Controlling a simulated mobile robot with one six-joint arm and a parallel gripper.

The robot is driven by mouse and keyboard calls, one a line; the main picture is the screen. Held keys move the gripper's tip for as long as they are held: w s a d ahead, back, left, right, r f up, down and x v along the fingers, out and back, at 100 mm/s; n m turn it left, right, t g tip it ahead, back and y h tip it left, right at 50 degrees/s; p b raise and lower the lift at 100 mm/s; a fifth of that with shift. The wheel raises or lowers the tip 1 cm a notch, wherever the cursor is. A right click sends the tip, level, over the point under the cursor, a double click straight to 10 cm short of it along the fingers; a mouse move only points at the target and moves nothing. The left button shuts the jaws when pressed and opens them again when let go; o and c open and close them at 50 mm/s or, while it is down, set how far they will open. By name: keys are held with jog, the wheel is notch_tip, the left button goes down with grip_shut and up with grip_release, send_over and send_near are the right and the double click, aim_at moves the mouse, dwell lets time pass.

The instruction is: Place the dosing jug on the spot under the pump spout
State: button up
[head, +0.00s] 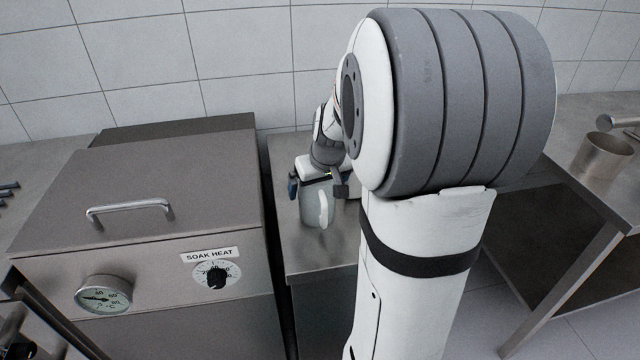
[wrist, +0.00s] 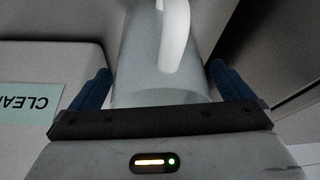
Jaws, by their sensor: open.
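The dosing jug (head: 316,206) is a pale, translucent vessel with a white handle. It stands upright on the steel counter between the soak unit and my arm. My gripper (head: 316,187) is at the jug, with its blue fingers on either side of it. In the wrist view the jug (wrist: 160,65) lies between the two blue fingers of my gripper (wrist: 162,88), handle facing the camera. The jaws are open around it; I cannot tell whether either finger touches it. The pump spout and the spot under it cannot be made out; my arm hides part of the counter.
A steel soak unit (head: 150,190) with a lid handle, gauge and dial stands left of the counter (head: 312,262). A steel pot (head: 602,158) stands on a table at right. In the wrist view, a pale body with a green label (wrist: 28,104) is close to the left finger.

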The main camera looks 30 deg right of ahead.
jog(key=p+v, duration=0.2)
jog(key=v, duration=1)
jog(key=s+a+f+g, duration=0.1)
jog(key=s+a+f, duration=0.2)
jog(key=s+a, duration=0.3)
jog(key=s+a+f+n+g, duration=0.1)
jog(key=s+a+f, duration=0.3)
jog(key=s+a, duration=0.3)
jog(key=shift+s+a+f, duration=0.2)
jog(key=shift+s+a, duration=0.05)
jog(key=shift+s, duration=0.15)
jog(key=w+p+v, duration=0.2)
jog(key=p+v, duration=0.5)
jog(key=v, duration=0.1)
jog(key=shift+s+r, duration=0.2)
jog(key=shift+r, duration=0.25)
